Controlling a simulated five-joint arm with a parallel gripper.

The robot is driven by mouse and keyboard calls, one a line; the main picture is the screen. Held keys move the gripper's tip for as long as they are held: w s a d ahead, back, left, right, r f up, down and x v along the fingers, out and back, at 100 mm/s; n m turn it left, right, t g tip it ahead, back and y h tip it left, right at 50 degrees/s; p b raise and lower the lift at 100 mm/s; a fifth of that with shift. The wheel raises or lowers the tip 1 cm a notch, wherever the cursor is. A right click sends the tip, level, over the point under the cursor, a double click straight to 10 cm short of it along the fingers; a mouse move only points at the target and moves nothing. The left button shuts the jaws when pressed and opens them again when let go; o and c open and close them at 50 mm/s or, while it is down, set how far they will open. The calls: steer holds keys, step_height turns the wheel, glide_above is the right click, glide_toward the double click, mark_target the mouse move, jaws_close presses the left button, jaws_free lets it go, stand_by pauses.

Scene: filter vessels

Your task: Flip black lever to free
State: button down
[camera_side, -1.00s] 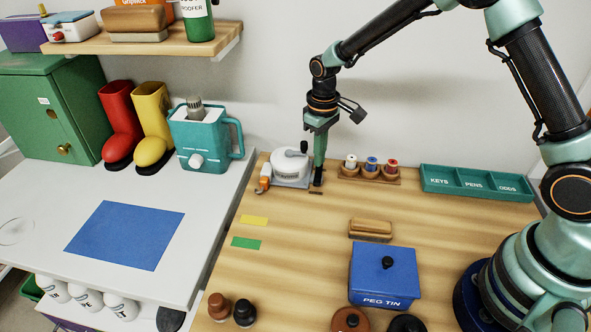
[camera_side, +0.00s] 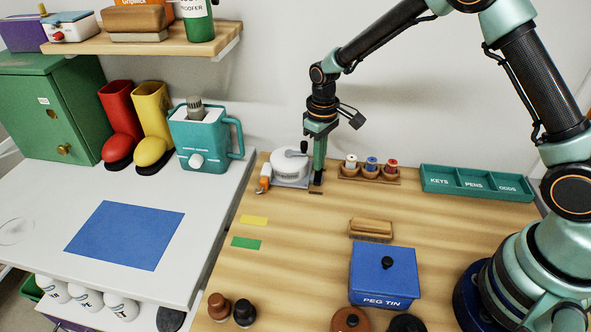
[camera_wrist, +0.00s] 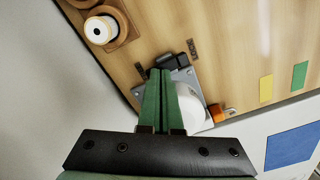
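A white round filter vessel (camera_side: 290,164) sits on a grey base (camera_side: 292,183) at the back left of the wooden bench. In the wrist view the vessel (camera_wrist: 190,105) is partly hidden by my fingers. The black lever (camera_wrist: 164,61) shows at the base's edge, just beyond my fingertips. I cannot tell whether they touch it. In the side view the lever is mostly hidden behind my gripper (camera_side: 318,182), which points straight down at the base's right side. In the wrist view my gripper (camera_wrist: 160,72) has its green fingers together, with nothing visible between them.
A small dark label (camera_wrist: 193,48) lies near the lever. An orange-tipped part (camera_side: 264,179) is at the vessel's left.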

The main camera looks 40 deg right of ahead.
steer(key=shift+f, duration=0.3)
steer(key=shift+r, duration=0.1)
step_height(320, 180, up, 7)
stand_by(0.9)
steer(key=s+d+r+m+t, duration=0.1)
steer(key=s+r, duration=0.2)
steer(key=r, duration=0.3)
steer(key=s+d+r+t, duration=0.2)
steer(key=s+r, duration=0.2)
steer(key=r, duration=0.1)
steer(key=s+d+r+m+t, duration=0.1)
steer(key=s+r, duration=0.3)
steer(key=s, duration=0.7)
steer(key=shift+d+m+t, duration=0.35)
steer(key=shift+m+t, duration=0.15)
steer(key=shift+t, duration=0.3)
